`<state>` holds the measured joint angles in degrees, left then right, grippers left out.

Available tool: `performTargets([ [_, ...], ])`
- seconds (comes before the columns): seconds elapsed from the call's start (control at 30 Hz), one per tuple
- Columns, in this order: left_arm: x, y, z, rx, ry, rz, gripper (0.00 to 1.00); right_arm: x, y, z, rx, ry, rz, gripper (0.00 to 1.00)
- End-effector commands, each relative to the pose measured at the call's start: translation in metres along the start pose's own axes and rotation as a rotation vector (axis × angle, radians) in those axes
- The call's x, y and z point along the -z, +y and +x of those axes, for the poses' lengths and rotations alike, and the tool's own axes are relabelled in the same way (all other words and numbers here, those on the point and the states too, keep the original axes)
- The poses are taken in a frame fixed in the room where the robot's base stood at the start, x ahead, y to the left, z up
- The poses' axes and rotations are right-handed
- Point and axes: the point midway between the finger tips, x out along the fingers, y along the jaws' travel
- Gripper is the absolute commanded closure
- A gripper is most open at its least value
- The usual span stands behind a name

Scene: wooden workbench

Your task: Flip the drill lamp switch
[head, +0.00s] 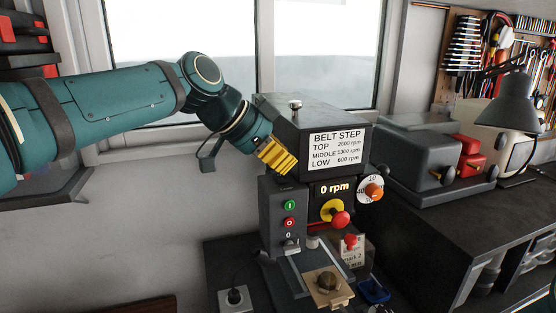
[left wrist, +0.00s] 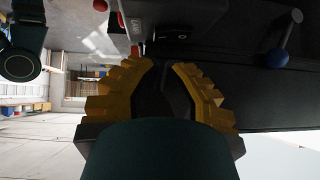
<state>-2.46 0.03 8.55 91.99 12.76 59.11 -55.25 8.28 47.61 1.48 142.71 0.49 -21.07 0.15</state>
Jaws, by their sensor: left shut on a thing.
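The drill (head: 315,125) is a dark grey machine with a belt step label and a "0 rpm" display. Its left front panel (head: 285,215) carries a green button (head: 289,204), a red button (head: 289,222) and a small "0" mark with a switch-like part (head: 290,244) below. My left gripper (head: 287,166), yellow-fingered, is at the left side of the drill head, above that panel. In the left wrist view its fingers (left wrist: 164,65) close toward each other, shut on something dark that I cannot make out. My right gripper is not in view.
A red knob (head: 340,219) and an orange-centred dial (head: 374,190) stick out on the drill's front. A wooden block (head: 327,286) is below. A desk lamp (head: 508,103) stands on the dark bench at right. A window (head: 180,60) is behind my left arm.

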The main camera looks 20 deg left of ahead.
Motion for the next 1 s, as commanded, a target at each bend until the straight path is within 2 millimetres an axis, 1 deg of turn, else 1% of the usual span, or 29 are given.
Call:
performTargets([
  [0.03, 0.012, 0.0, -0.008, -0.001, 0.0, 0.001, 1.0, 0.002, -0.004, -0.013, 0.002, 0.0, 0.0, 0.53],
  [0.1, 0.021, 0.0, -0.014, -0.001, -0.001, 0.0, 1.0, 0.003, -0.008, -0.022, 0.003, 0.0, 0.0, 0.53],
  [0.2, 0.016, -0.004, -0.035, 0.005, 0.001, -0.002, 1.0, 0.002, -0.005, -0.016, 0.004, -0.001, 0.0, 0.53],
  [0.4, 0.015, -0.009, -0.076, 0.004, 0.001, -0.003, 1.0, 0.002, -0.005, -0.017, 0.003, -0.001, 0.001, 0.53],
  [0.5, 0.015, -0.011, -0.091, 0.003, 0.001, -0.003, 1.0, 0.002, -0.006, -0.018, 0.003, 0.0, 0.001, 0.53],
  [0.6, 0.015, -0.013, -0.101, 0.002, 0.0, -0.002, 1.0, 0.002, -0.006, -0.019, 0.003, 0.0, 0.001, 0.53],
  [0.7, 0.015, -0.013, -0.106, 0.001, 0.0, -0.002, 1.0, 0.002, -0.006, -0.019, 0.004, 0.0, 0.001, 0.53],
  [1.0, 0.014, -0.013, -0.108, 0.0, -0.001, -0.002, 1.0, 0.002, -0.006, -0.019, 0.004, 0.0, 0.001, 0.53],
])
